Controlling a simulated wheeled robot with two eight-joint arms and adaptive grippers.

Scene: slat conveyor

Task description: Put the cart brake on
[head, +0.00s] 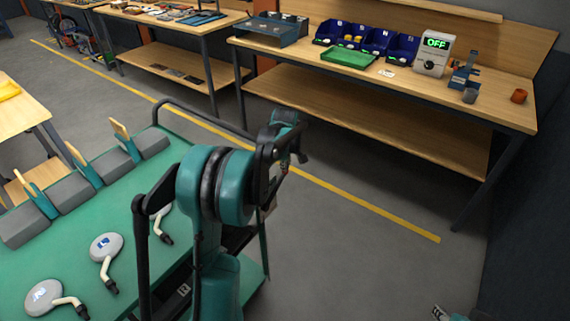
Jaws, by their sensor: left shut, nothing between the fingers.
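The cart has a green top (75,235) and a dark handle rail (205,113) at its far end. Part of its lower green shelf (254,280) shows below. I cannot make out the cart brake; my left arm hides much of the cart's right side. My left gripper (299,152) is shut and empty, just beyond the cart's right edge and above the floor. Only a small part of my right gripper (441,313) shows at the bottom edge, away from the cart.
Grey blocks with wooden pieces (72,190) and round white discs with bent stems (106,247) sit on the cart. A workbench (400,90) with blue bins and a box reading OFF (434,54) stands behind. The floor by the yellow line (365,205) is clear.

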